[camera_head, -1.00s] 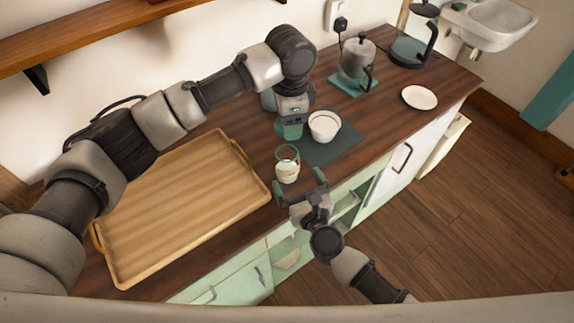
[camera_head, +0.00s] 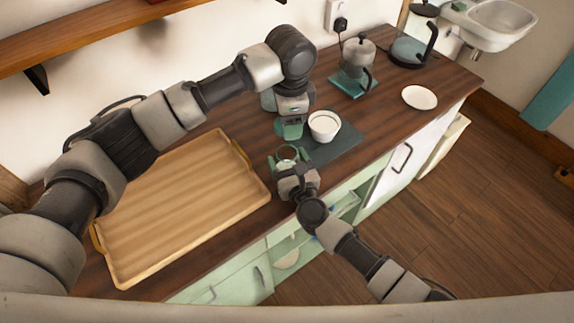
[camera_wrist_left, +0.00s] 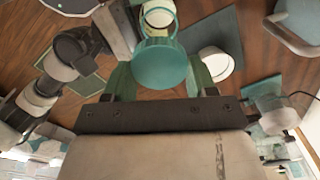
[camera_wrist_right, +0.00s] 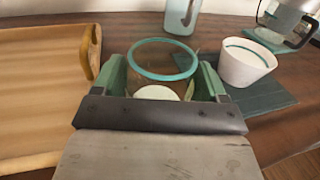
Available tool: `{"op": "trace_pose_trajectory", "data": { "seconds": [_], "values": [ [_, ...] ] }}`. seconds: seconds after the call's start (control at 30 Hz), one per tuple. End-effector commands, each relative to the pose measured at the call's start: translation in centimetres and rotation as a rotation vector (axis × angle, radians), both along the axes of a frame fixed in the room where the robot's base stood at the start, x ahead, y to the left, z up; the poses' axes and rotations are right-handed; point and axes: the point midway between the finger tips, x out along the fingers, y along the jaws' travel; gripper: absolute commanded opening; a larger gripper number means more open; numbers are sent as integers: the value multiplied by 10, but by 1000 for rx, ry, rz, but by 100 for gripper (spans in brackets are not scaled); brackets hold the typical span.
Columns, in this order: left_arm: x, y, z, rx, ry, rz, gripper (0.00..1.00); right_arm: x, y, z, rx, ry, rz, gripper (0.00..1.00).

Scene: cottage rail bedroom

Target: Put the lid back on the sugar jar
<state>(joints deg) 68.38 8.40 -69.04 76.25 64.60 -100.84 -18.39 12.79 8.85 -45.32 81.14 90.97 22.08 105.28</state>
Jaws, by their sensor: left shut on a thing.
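The sugar jar (camera_head: 287,152) is a glass jar with a teal rim and pale contents, standing upright on the counter. In the right wrist view the jar (camera_wrist_right: 165,62) shows its open top. My right gripper (camera_head: 288,164) is open, its green fingers on both sides of the jar. My left gripper (camera_head: 290,130) is above the counter behind the jar. It is shut on the lid, a teal disc that shows between its fingers in the left wrist view (camera_wrist_left: 160,66). In the head view the lid is mostly hidden by the left gripper.
A white bowl (camera_head: 323,125) stands on a dark mat (camera_head: 340,145) right of the jar. A wooden tray (camera_head: 180,215) covers the counter's left. A French press (camera_head: 357,62), a kettle (camera_head: 412,48) and a white plate (camera_head: 419,97) are farther right.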

Motion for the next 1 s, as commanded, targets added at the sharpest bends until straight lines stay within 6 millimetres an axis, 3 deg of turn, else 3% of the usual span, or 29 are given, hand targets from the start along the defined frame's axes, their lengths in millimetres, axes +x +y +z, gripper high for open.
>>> {"op": "trace_pose_trajectory", "data": {
  "seconds": [0.03,0.3,0.47,0.77,1.0],
  "values": [
    [0,0,0,0,0,0,35,0,0,0,0,0,0,65],
    [0,0,0,0,0,0,35,0,0,0,0,0,0,25],
    [0,0,-7,0,2,0,35,0,0,0,0,0,0,25],
    [-1,0,-48,0,3,0,35,0,0,0,0,0,0,25],
    [0,0,-50,-1,-1,0,35,0,0,0,0,0,0,25]
  ]
}}
